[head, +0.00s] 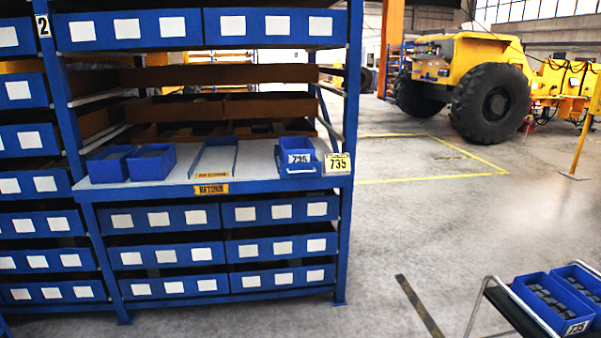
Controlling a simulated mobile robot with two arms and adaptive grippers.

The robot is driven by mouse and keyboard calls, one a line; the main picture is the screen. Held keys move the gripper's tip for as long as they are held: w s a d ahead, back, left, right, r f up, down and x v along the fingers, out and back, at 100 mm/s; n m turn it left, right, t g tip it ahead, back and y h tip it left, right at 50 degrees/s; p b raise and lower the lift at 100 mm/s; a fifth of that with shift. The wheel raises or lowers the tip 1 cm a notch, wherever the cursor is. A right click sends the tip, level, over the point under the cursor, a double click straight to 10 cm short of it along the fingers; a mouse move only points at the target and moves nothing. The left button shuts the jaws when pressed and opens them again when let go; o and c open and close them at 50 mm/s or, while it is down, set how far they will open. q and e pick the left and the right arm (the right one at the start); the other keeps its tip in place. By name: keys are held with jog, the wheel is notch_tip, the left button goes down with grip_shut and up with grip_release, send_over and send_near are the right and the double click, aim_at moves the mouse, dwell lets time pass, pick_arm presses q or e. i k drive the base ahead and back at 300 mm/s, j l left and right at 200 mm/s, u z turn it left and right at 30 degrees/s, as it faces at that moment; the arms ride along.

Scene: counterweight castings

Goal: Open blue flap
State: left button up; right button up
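A blue bin (298,170) with a 735 label and a pale handle-like strip on its front stands at the right end of the rack's grey shelf. Its front looks closed, but I cannot tell whether that front is a hinged flap. Long blue fronts with white labels (127,29) run along the rack's top, and more (166,256) are below the shelf. None of them looks swung open. Neither of my grippers is in view.
Two blue bins (151,162) and a shallow tray (215,157) share the shelf (255,160). A cart with blue bins (553,301) stands at lower right. A yellow vehicle (478,82) is behind. The floor (420,225) between is clear.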

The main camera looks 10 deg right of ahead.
aim_at(309, 169)
jog(key=i+l, duration=0.3)
jog(key=i, duration=0.2)
jog(key=i+l, duration=0.3)
jog(key=i, duration=0.25)
